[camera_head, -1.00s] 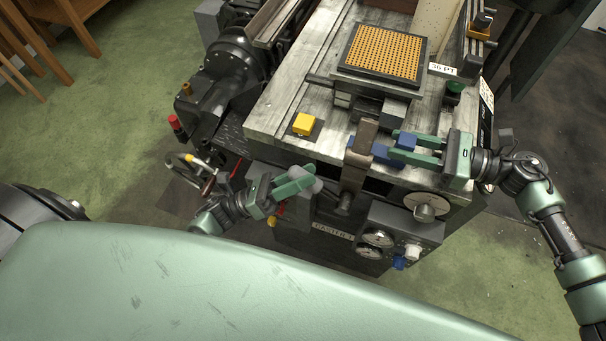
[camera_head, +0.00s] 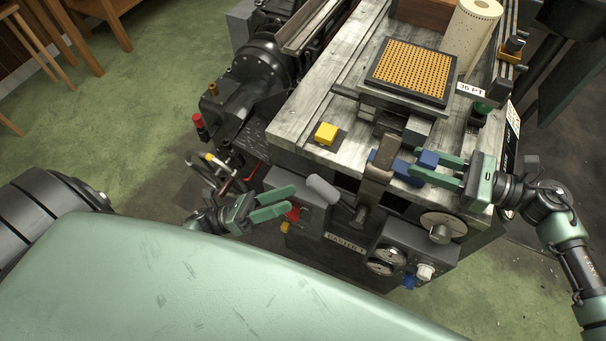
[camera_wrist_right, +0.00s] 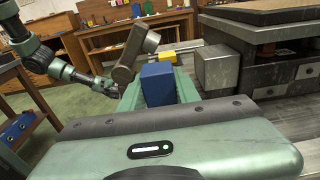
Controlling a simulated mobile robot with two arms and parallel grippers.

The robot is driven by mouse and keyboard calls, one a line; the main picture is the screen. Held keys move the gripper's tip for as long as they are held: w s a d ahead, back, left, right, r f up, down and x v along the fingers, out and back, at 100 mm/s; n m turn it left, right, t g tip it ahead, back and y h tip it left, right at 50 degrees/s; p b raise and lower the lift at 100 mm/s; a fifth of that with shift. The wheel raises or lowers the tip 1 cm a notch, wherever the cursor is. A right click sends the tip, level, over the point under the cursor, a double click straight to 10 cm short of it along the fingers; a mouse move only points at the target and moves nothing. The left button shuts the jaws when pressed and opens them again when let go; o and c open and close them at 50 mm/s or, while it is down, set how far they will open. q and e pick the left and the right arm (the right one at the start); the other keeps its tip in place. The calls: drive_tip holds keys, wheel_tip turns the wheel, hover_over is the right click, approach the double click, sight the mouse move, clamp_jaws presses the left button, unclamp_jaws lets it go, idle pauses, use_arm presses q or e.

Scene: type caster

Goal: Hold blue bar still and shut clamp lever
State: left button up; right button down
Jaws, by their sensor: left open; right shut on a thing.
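The blue bar (camera_head: 408,170) lies across the near edge of the caster's top, partly hidden behind an upright brown metal clamp piece (camera_head: 376,165). My right gripper (camera_head: 417,162) is shut on the bar's right part. In the right wrist view a blue block of the bar (camera_wrist_right: 157,85) sits between the green fingers, with the brown clamp piece beyond it. The clamp lever's grey grip (camera_head: 323,188) points up and left from its pivot at the machine's front. My left gripper (camera_head: 292,199) is open and empty, just left of the grip and apart from it.
A yellow block (camera_head: 326,132) and an orange-dotted plate (camera_head: 410,70) are on the caster's top. Dials and a round knob (camera_head: 440,232) sit on the front below my right gripper. A red-handled part (camera_head: 198,122) stands at left.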

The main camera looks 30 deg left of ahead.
use_arm(q)
drive_tip(key=shift+v, duration=1.2)
